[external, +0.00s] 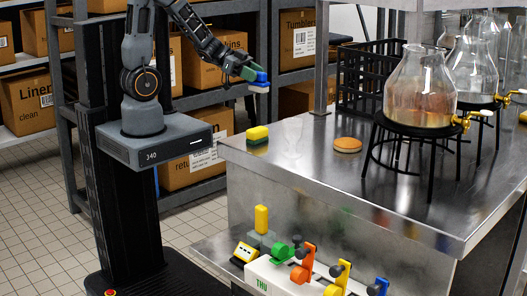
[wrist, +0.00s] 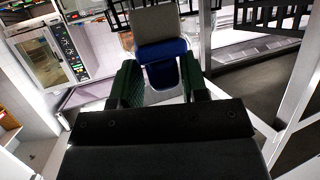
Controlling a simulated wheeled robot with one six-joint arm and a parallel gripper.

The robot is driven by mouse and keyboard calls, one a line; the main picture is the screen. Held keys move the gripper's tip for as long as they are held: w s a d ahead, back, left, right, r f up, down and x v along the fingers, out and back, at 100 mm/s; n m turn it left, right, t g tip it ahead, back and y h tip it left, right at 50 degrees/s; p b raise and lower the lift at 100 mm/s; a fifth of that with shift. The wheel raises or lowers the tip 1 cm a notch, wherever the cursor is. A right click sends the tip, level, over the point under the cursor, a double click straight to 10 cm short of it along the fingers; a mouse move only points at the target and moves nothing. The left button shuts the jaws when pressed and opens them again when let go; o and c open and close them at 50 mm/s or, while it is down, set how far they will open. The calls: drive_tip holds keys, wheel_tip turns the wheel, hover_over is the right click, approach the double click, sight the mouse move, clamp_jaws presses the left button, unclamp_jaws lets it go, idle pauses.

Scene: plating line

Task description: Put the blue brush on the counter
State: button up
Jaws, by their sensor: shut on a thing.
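My gripper (external: 251,72) is shut on the blue brush (external: 262,77) and holds it in the air, above and beyond the back left corner of the steel counter (external: 300,165). The brush's pale grey underside shows below its blue body. In the wrist view, my gripper (wrist: 162,88) has a dark green finger on each side of the blue brush (wrist: 168,72). Its grey part points away from me. The brush touches nothing but the gripper.
Glass dispensers (external: 420,90) on black stands fill the right, with a black crate (external: 372,78) behind. A post (external: 322,60) rises at the back.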

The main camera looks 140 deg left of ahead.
drive_tip(key=w+a+f, duration=0.2)
drive_tip(key=a+f, duration=0.1)
drive_tip(key=w+a+f, duration=0.6)
drive_tip(key=a, duration=0.1)
drive_tip(key=shift+f, duration=0.25)
drive_tip(key=shift+w+a+f, duration=0.1)
drive_tip(key=shift+a+f, duration=0.1)
drive_tip(key=shift+f, duration=0.15)
drive_tip(key=shift+f+p, duration=0.3)
drive_tip(key=shift+f, duration=1.15)
drive_tip(key=shift+f, duration=0.15)
drive_tip(key=o, duration=1)
drive_tip(key=shift+r, duration=0.2)
drive_tip(key=shift+s, duration=0.25)
drive_tip(key=b+v, duration=0.1)
drive_tip(key=v, duration=1)
drive_tip(key=shift+s+d, duration=0.2)
